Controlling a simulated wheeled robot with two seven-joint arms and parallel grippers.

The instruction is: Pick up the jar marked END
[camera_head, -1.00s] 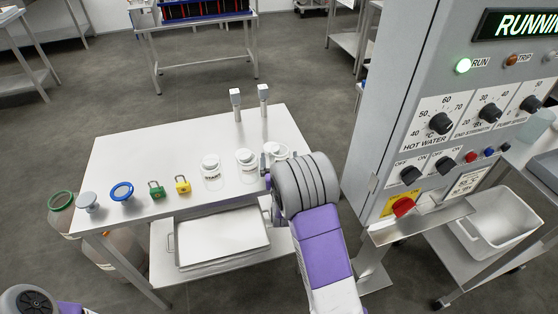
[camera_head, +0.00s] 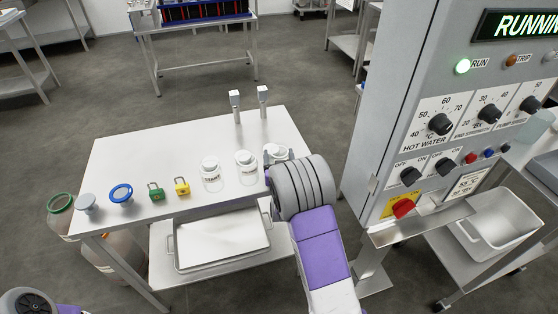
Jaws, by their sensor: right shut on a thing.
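Three clear jars with white lids stand in a row on the white table: a left jar (camera_head: 211,174), a middle jar (camera_head: 246,167) and a right jar (camera_head: 277,151). The left and middle jars carry small labels that are too small to read with certainty. My right gripper (camera_head: 276,156) is shut on the right jar. My wrist hides much of this jar, and its label does not show, so I cannot tell if it is the one marked END. My left gripper is out of view.
Left of the jars are a yellow padlock (camera_head: 182,186), a green padlock (camera_head: 156,191), a blue ring-shaped item (camera_head: 122,193) and a grey knob-like item (camera_head: 87,203). Two upright probes (camera_head: 236,105) stand at the back edge. A control cabinet (camera_head: 400,95) rises on the right.

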